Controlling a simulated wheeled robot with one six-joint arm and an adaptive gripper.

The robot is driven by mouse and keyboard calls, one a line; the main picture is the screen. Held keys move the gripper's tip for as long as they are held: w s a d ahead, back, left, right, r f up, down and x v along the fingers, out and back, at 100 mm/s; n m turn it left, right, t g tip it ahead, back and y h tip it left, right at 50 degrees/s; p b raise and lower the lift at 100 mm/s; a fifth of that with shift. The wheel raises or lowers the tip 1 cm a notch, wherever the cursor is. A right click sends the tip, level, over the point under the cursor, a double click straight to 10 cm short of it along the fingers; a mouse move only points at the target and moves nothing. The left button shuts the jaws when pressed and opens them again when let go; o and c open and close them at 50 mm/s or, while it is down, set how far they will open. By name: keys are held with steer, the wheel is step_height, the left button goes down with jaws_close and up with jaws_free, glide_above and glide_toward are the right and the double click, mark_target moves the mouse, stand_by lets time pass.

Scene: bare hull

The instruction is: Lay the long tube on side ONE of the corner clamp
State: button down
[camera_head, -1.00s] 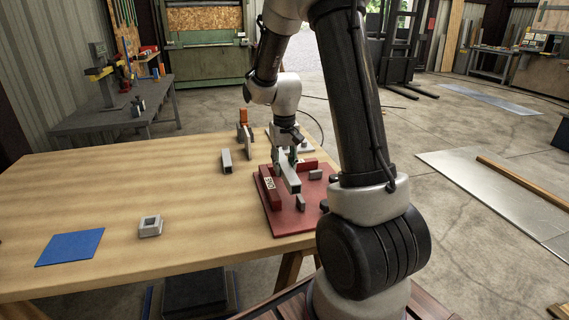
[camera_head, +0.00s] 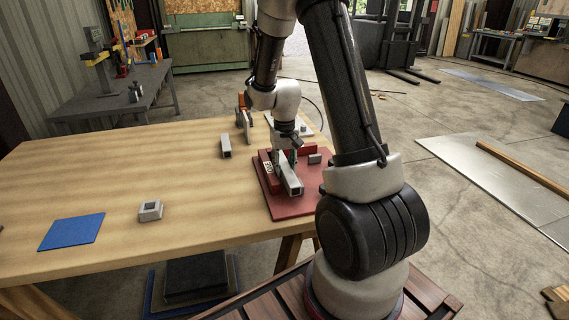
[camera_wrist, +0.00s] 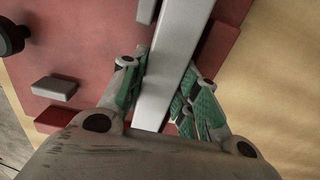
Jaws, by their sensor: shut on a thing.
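The long tube (camera_head: 292,183) is a grey square tube, held between the green-padded fingers of my gripper (camera_head: 285,161). It also runs between the fingertips in the wrist view (camera_wrist: 170,60). The corner clamp (camera_head: 300,208) is a red plate with raised red bars on the table's right end. Its left bar (camera_head: 266,173) carries the label ONE. The tube lies lengthwise along this bar, close beside it, and partly hides it. In the wrist view the red bar (camera_wrist: 222,40) shows right of the tube. I cannot tell whether the tube touches the plate.
A grey block (camera_head: 315,159) stands on the plate. A shorter tube (camera_head: 226,147) lies on the table (camera_head: 110,180) left of the clamp. A grey hollow block (camera_head: 150,211) and blue sheet (camera_head: 72,232) lie further left. Upright tools (camera_head: 243,120) stand behind. The table's middle is clear.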

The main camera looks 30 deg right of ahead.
mark_target(283, 165)
steer(key=shift+a+f, duration=0.15)
steer(key=shift+a, duration=0.05)
steer(key=c, duration=1)
jaws_free()
steer(key=shift+a, duration=0.1)
steer(key=shift+w, duration=0.1)
step_height(283, 165, up, 12)
steer(key=shift+r, duration=0.1)
